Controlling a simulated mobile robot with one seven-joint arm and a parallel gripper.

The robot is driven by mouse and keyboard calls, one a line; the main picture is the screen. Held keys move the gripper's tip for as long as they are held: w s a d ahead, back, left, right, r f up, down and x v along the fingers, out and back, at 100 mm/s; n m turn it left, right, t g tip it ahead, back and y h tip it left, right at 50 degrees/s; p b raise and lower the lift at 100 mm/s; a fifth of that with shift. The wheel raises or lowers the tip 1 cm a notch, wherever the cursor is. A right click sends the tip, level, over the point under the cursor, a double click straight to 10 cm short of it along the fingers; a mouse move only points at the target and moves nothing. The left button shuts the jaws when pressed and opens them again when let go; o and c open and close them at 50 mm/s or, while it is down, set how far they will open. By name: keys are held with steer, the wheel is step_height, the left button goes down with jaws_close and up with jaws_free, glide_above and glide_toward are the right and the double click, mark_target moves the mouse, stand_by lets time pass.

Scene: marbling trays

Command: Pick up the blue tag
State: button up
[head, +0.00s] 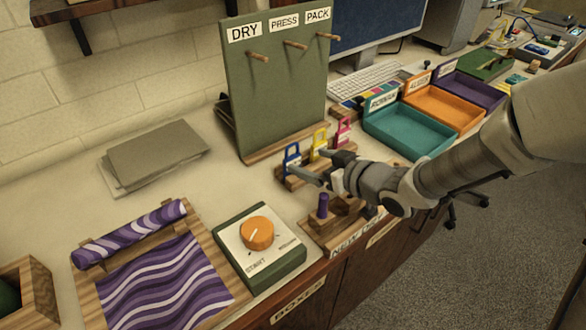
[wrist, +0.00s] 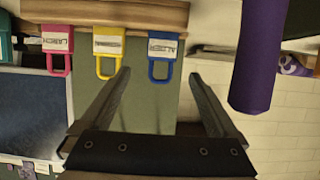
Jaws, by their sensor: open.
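The blue tag (head: 291,156) stands at the left end of a row of three tags on a small wooden rack, in front of the green pegboard. It has a white label and a loop. In the wrist view the blue tag (wrist: 150,69) appears between the two finger tips of my gripper (wrist: 159,76), which is open and empty. In the head view my gripper (head: 318,164) is beside the rack, close to the tags. I cannot tell whether the fingers reach around the tag.
A yellow tag (head: 320,144) and a pink tag (head: 343,131) share the rack. A purple-handled stamp (head: 323,204) stands in front; a purple cylinder (wrist: 258,60) shows in the wrist view. The pegboard (head: 270,95) is behind. An orange dial box (head: 257,233) is at front left.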

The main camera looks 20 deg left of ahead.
mark_target(292, 156)
steer(key=x, duration=0.2)
steer(key=shift+w+a+f, duration=0.15)
steer(key=shift+a, duration=0.15)
steer(key=b+x, duration=0.1)
steer(key=x, duration=0.3)
steer(key=shift+f+b, duration=0.4)
steer(key=shift+w+a+f, duration=0.1)
steer(key=shift+a, duration=0.3)
steer(key=c, duration=1.4)
steer(key=shift+r, duration=0.55)
steer(key=r, duration=0.1)
steer(key=r+p, duration=0.2)
steer(key=r, duration=0.1)
steer(key=shift+w, duration=0.25)
steer(key=shift+w+a+r+p, duration=0.4)
steer(key=shift+w+r+p, duration=0.55)
steer(key=shift+w, duration=0.9)
steer(key=shift+w+a+r+p, duration=0.35)
steer(key=shift+w+r+p, duration=0.6)
steer(key=shift+w, duration=0.9)
steer(key=shift+w+a+r+p, duration=0.4)
steer(key=shift+w+r+p, duration=0.55)
steer(key=shift+w, duration=0.85)
